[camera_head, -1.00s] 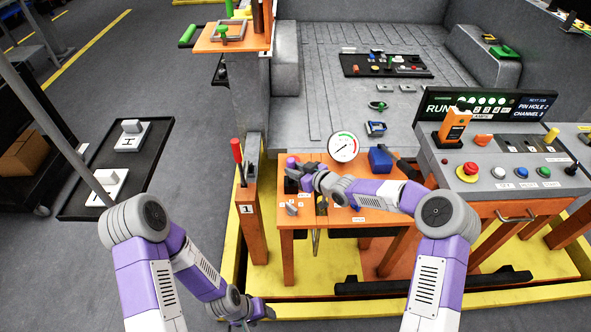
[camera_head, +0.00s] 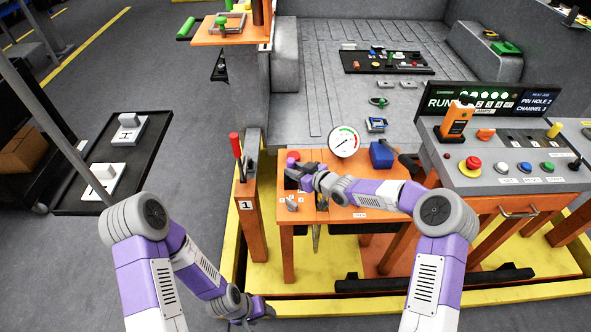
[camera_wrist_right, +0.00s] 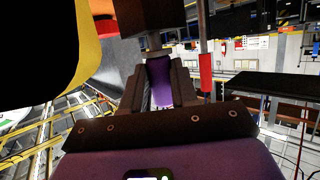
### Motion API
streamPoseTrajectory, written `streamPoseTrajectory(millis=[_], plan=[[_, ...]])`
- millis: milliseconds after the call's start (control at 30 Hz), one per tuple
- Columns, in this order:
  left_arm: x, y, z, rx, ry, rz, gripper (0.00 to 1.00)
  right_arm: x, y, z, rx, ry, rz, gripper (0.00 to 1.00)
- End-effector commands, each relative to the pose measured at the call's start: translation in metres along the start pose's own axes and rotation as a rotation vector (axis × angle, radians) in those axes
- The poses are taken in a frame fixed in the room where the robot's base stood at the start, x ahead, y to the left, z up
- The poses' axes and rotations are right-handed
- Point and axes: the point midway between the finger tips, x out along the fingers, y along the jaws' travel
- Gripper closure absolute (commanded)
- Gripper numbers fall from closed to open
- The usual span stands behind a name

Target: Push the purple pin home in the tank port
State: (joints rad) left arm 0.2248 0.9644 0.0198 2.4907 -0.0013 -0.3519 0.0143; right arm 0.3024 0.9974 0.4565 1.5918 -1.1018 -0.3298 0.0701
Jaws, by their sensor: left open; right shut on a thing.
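My right gripper (camera_head: 297,172) reaches in from the right and is shut on the pin. In the right wrist view the purple pin (camera_wrist_right: 159,80) stands between the two dark fingers. The lower end of the pin and the tank port are hidden or too small to make out, so I cannot tell how deep the pin sits. My left gripper (camera_head: 250,312) is low at the bottom of the head view, open and away from the table.
An orange post with a red-handled lever (camera_head: 236,146) stands just left of the orange table (camera_head: 340,213). A gauge (camera_head: 343,142) and a blue block (camera_head: 381,155) are at its back. A control console (camera_head: 515,165) stands at right, and a black tray (camera_head: 152,160) at left.

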Motion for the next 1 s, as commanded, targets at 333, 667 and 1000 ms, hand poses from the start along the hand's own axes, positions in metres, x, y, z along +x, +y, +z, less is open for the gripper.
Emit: streamPoseTrajectory(millis=[333,667,1000], plan=[[0.007,-0.003,0.0,0.0,0.0,0.0,0.41,0.003,0.0,0.009,0.0,0.001,0.0,1.0],[0.01,-0.004,-0.001,0.0,0.0,0.0,0.41,0.005,0.0,0.013,-0.001,0.001,0.0,0.58],[0.01,-0.004,-0.001,0.0,0.0,0.0,0.41,0.005,0.0,0.013,-0.001,0.0,0.0,0.42]])
